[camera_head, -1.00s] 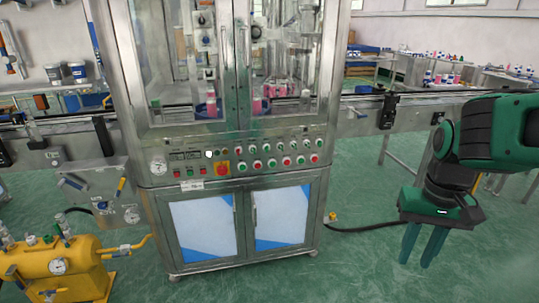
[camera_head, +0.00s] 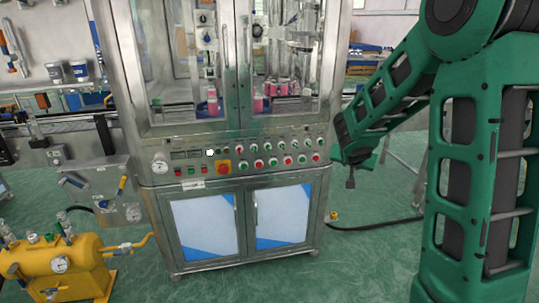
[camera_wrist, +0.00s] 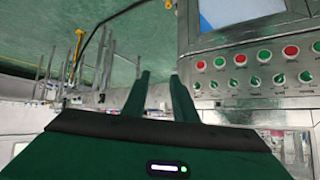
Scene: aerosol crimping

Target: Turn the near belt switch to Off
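I cannot pick out for certain which control is the near belt switch. The filling machine's control panel (camera_head: 236,157) carries rows of red and green buttons and small dark knobs. Part of it also shows upside down at the right of the wrist view, with several green knobs (camera_wrist: 255,82) below red and green buttons. My gripper (camera_wrist: 160,76) is open and empty; its two green fingers stand apart and touch no control. In the head view my arm reaches to the machine's right side, where the arm hides much of the right conveyor. The fingers are not clear there.
The steel machine (camera_head: 235,70) with glass doors stands in the middle. A yellow tank (camera_head: 65,262) stands at lower left. A dark cable (camera_head: 385,224) lies on the green floor right of the machine.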

